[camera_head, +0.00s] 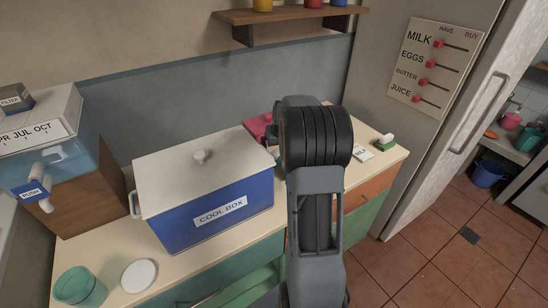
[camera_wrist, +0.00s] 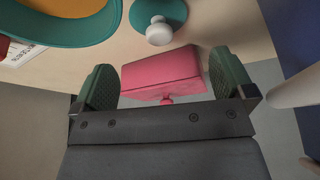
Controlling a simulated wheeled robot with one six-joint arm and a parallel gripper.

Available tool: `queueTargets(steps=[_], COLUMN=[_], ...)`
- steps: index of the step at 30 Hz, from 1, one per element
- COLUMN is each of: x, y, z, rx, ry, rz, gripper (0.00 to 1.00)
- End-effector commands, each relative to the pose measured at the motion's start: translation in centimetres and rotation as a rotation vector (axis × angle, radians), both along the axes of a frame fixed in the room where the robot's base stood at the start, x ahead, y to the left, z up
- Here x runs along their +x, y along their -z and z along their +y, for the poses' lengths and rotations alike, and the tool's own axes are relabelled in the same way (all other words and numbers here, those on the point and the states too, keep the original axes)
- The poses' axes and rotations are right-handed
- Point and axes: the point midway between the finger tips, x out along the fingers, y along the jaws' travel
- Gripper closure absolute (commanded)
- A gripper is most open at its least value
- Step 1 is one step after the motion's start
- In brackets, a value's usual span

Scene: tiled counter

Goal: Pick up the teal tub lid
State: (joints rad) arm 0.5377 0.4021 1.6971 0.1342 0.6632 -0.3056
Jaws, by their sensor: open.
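The teal tub lid (camera_wrist: 176,11) shows at the top of the wrist view as a round teal disc with a white knob (camera_wrist: 159,31), lying on the counter. My gripper (camera_wrist: 163,62) is open, its two green fingers wide apart, and the lid lies beyond the fingertips, apart from them. A pink box (camera_wrist: 160,72) with a small pink knob shows between the fingers in the picture; I cannot tell its depth. A teal tub (camera_wrist: 113,20) with an orange inside stands left of the lid. In the head view my arm hides the gripper and part of the counter behind it.
A blue cool box (camera_head: 214,215) with a white lid stands on the counter left of my arm. The pink box (camera_head: 256,126) shows partly behind it. A green item with a white top (camera_head: 385,143) sits at the right end. A teal cup (camera_head: 80,288) and white disc (camera_head: 139,275) are front left.

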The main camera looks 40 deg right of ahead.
Motion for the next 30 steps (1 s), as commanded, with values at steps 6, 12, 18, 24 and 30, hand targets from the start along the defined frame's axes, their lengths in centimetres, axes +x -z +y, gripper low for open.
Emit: queueTargets(steps=[6, 12, 18, 24, 30], x=[1.0, 1.5, 2.5, 3.4, 3.5], y=[2.7, 3.5, 5.8, 7.7, 8.1], z=[-0.4, -0.5, -0.7, -0.9, -1.0], rx=[0.001, -0.001, 0.000, 0.000, -0.002], ry=[0.002, -0.001, -0.003, -0.004, -0.004], rz=[0.001, -0.001, 0.002, 0.001, 0.000], gripper=[0.00, 0.00, 0.00, 0.00, 0.00])
